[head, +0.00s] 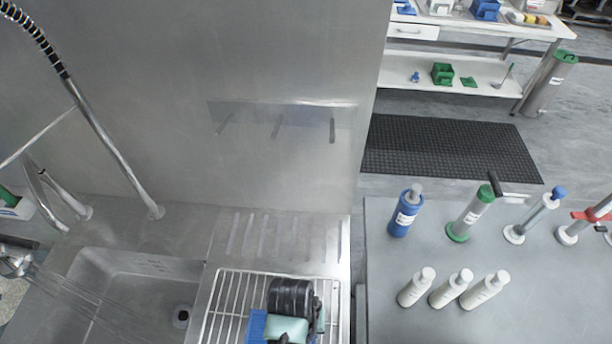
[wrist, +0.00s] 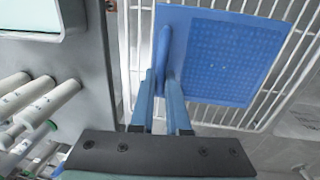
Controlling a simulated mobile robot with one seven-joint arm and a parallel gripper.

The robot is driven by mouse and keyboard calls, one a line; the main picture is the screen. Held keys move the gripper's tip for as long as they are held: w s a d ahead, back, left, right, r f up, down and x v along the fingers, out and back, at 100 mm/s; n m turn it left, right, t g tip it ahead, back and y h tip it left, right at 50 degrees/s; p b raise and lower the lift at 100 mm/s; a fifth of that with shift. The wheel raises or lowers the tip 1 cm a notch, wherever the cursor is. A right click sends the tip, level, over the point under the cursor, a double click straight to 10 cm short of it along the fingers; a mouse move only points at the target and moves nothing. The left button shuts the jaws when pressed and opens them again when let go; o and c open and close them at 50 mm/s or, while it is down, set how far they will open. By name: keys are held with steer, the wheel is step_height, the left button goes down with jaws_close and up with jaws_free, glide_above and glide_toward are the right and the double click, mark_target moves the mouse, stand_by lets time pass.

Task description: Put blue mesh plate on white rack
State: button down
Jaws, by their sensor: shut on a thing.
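The blue mesh plate (wrist: 218,60) lies under my gripper in the wrist view, over the wires of the white rack (wrist: 138,55). My gripper (wrist: 166,84) is shut on a raised blue part at the plate's left edge. In the head view a corner of the plate (head: 256,326) shows left of my gripper, and the rack (head: 230,291) sits on the steel counter right of the sink. My wrist hides the fingertips there. I cannot tell whether the plate rests on the wires or is just above them.
A sink (head: 130,285) with a tap hose (head: 100,130) lies left of the rack. A steel wall (head: 290,60) rises behind it. On the right, a grey table (head: 380,290) holds white bottles (head: 448,289), a blue bottle (head: 406,211) and several cylinders.

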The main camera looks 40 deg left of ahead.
steer(key=shift+w+f, duration=0.1)
steer(key=shift+f, duration=2.45)
steer(key=c, duration=0.9)
jaws_free()
step_height(320, 180, up, 12)
steer(key=a, duration=0.1)
steer(key=shift+s+a, duration=0.2)
steer(key=shift+s, duration=0.2)
